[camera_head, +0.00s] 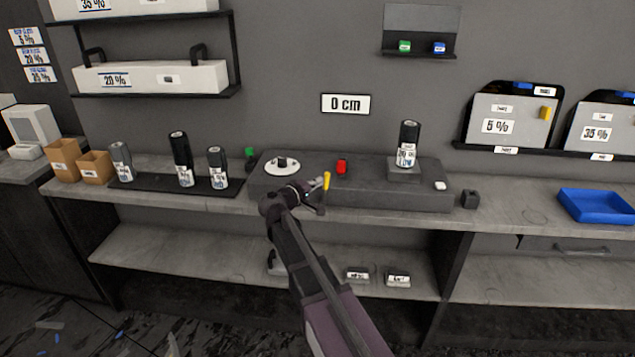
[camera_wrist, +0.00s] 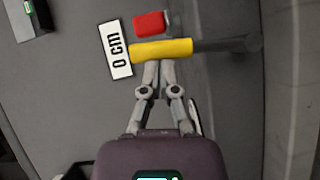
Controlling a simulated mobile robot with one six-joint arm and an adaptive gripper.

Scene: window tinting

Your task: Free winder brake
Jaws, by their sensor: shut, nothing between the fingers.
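The winder (camera_head: 375,195) is a long dark grey unit on the bench. A lever with a yellow handle (camera_head: 326,181) stands at its front edge; in the wrist view the yellow handle (camera_wrist: 161,50) lies across the picture on a dark stem. My gripper (camera_head: 318,203) is shut and empty beside this lever. In the wrist view my closed fingertips (camera_wrist: 159,65) are at the yellow handle; I cannot tell whether they touch it. A red knob (camera_head: 342,166) sits behind the lever and also shows in the wrist view (camera_wrist: 149,24). No label marks the brake.
A white disc (camera_head: 282,166) and a black roll (camera_head: 408,146) are on the winder. A "0 cm" sign (camera_head: 345,104) hangs above. Several rolls stand on a dark mat (camera_head: 150,181) at left. A blue tray (camera_head: 597,206) is at right. The bench between winder and tray is mostly clear.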

